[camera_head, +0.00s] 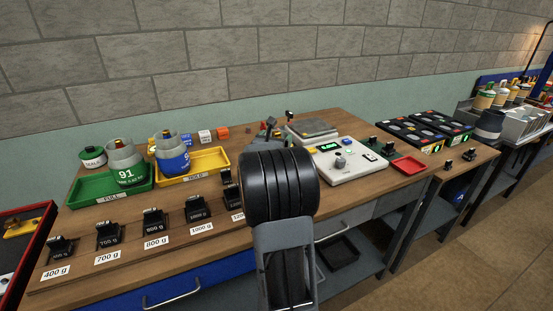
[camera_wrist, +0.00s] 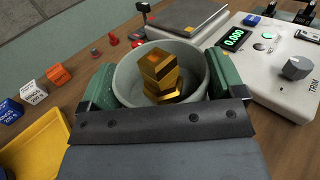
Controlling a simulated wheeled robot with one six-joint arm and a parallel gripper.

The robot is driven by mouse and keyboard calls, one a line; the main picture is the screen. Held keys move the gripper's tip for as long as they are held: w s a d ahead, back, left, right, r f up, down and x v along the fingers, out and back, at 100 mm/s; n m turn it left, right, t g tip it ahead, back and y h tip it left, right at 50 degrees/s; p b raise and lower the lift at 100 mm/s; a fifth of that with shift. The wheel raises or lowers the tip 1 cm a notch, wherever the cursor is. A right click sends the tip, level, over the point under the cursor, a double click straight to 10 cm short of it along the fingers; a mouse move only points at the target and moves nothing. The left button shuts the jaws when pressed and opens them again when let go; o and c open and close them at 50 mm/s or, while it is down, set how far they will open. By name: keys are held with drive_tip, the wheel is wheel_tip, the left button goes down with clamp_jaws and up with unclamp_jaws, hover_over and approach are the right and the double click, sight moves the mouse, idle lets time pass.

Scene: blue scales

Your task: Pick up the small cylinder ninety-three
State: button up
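In the wrist view, a grey round cylinder collar (camera_wrist: 128,80) with a brass valve (camera_wrist: 160,72) inside sits between the green finger pads of my gripper (camera_wrist: 165,85). Both pads appear to touch the collar's sides, so my gripper looks shut on this cylinder. Its body and number are hidden below, and I cannot tell whether it is lifted. In the head view my arm hides it, and only dark parts of my gripper (camera_head: 264,134) show. A green cylinder marked 91 (camera_head: 126,174) stands in a green tray. A blue cylinder (camera_head: 174,160), number unreadable, stands in a yellow tray.
The scale (camera_head: 345,163) reads 0.000, its plate (camera_wrist: 186,22) bare. Coloured cubes (camera_wrist: 34,92) and small red pieces (camera_wrist: 113,39) lie left of my gripper. The yellow tray (camera_head: 205,162), green tray (camera_head: 83,193) and a row of black weights (camera_head: 153,219) occupy the bench's left part.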

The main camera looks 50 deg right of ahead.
drive_tip(key=c, duration=1)
drive_tip(key=shift+r, duration=0.15)
drive_tip(key=shift+c, duration=0.7)
